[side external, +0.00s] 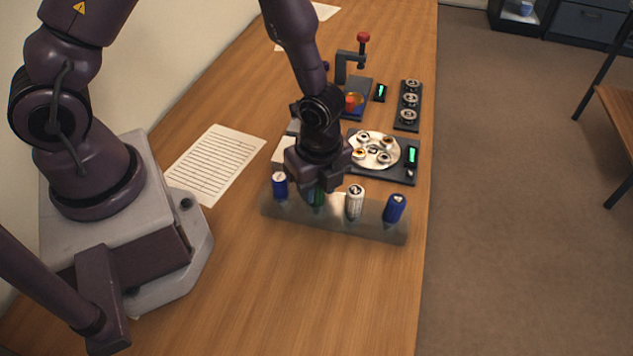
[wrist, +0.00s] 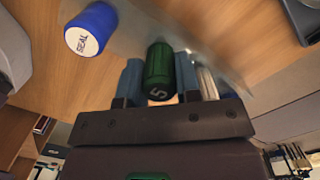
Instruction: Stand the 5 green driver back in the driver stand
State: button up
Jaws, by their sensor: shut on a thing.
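My gripper (side external: 316,187) is shut on the green driver (side external: 318,198), which is upright with its cap marked 5 toward the wrist camera. In the wrist view, the green driver (wrist: 158,72) sits between the two blue-grey fingers. The driver stand (side external: 335,218) is a long, pale grey bar near the front of the bench. The green driver is over the stand, in line with the other drivers, between a blue one and a white one. Its lower end is hidden, so I cannot tell how deep it sits in the stand.
A blue driver marked SEAL (wrist: 91,28) stands close to the green one. A white driver (side external: 355,201) and another blue driver (side external: 395,208) stand to the right. Behind are a round tray of parts (side external: 375,142) and a red-knobbed press (side external: 362,45). Lined paper (side external: 214,162) lies left.

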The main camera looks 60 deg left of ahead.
jog(key=shift+f, duration=0.3)
jog(key=o, duration=1.4)
jog(key=shift+o, duration=0.2)
jog(key=shift+r, duration=3.5)
